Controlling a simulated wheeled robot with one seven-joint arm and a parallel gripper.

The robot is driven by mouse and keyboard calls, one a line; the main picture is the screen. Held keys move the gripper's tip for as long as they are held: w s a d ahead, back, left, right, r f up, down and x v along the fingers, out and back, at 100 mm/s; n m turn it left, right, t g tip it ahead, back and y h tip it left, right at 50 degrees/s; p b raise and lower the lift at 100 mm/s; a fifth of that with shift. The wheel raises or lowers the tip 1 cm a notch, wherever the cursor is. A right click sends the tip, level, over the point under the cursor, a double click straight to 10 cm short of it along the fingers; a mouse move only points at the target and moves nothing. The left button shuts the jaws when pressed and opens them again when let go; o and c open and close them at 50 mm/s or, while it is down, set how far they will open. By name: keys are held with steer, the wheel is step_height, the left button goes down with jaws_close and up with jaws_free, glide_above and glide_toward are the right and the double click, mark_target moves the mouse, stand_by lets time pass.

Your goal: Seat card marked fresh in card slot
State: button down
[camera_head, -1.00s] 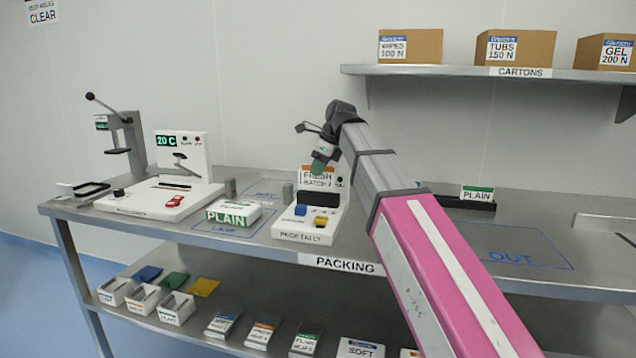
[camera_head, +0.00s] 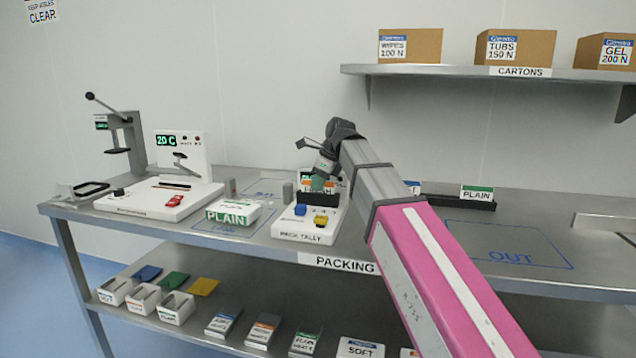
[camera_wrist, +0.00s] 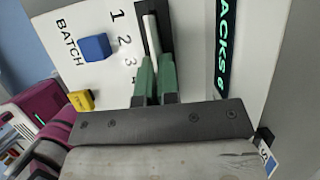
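The card marked fresh (camera_head: 305,186), with an orange band, stands upright at the pack tally unit (camera_head: 297,235).
A blue block (camera_wrist: 95,47) and a yellow block (camera_wrist: 81,100) are on the tally unit beside the numbers. A PLAIN pack (camera_head: 230,213) lies to the left. A black holder with a PLAIN card (camera_head: 477,193) stands right. The OUT area (camera_head: 512,250) is clear.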

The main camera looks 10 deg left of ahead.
steer(key=shift+f, duration=0.2)
steer(key=c, duration=1.4)
jaws_free()
steer(key=shift+o, duration=0.2)
steer(key=shift+s+f, duration=0.1)
steer(key=shift+s, duration=0.05)
steer(key=v, duration=1.2)
steer(key=shift+w+a+r, duration=0.2)
steer(key=shift+a+r, duration=0.05)
steer(key=shift+a, duration=0.05)
steer(key=shift+d+r, duration=0.25)
steer(key=shift+r, duration=0.25)
